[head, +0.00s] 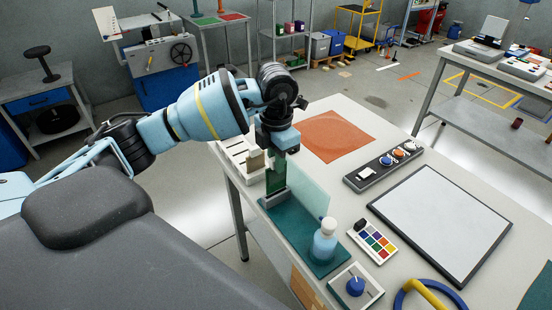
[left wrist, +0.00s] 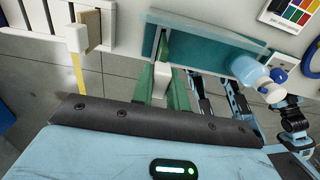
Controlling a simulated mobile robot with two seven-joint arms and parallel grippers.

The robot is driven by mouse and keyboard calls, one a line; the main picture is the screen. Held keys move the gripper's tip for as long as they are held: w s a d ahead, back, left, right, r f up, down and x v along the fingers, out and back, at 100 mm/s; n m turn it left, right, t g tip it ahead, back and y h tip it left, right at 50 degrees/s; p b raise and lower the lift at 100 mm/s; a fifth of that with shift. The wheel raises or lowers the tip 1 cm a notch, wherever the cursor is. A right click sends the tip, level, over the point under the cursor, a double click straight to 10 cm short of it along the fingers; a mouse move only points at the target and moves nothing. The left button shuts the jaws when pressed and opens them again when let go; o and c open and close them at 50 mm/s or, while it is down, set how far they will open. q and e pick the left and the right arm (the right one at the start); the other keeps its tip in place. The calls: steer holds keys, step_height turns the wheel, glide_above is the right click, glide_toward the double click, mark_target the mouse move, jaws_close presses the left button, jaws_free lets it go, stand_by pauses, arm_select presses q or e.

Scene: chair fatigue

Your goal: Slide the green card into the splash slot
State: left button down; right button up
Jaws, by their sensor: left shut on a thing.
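The green card (head: 275,180) hangs upright below my left gripper (head: 280,152), which is shut on it. The splash stand has a teal base (head: 322,262) and an upright clear panel (head: 308,188). The card's lower end is at the grey strip (head: 273,199) at the base's left end; I cannot tell whether it is inside the slot. In the left wrist view the gripper's green fingers (left wrist: 162,92) point at the teal base (left wrist: 215,55), with the card (left wrist: 163,46) reaching it nearly edge-on. My right gripper is not made out.
A bottle (head: 324,242) stands on the base near the panel. A slotted white rack (head: 237,153) with a beige block is close left of the gripper. An orange mat (head: 337,136), a dark button strip (head: 384,166), a colour palette (head: 372,240) and a white board (head: 440,222) lie on the table.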

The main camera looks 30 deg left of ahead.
mark_target(276, 190)
steer(key=shift+w+r, duration=0.2)
steer(key=shift+w, duration=0.05)
stand_by(0.8)
steer(key=shift+w+d+r, duration=0.1)
steer(key=shift+r, duration=0.05)
stand_by(0.5)
arm_select(q)
steer(key=shift+f, duration=0.75)
arm_select(e)
steer(key=shift+s+f, duration=0.2)
steer(key=shift+f, duration=0.05)
arm_select(q)
steer(key=shift+f, duration=0.8)
arm_select(e)
steer(key=shift+s+f, duration=0.3)
steer(key=shift+f, duration=0.05)
arm_select(q)
steer(key=shift+f, duration=0.45)
arm_select(e)
steer(key=shift+s+f, duration=0.15)
steer(key=shift+f, duration=0.05)
arm_select(q)
steer(key=c, duration=1.3)
jaws_free()
steer(key=shift+r, duration=0.1)
step_height(276, 190, up, 8)
steer(key=shift+f+b, duration=0.15)
steer(key=shift+b, duration=0.15)
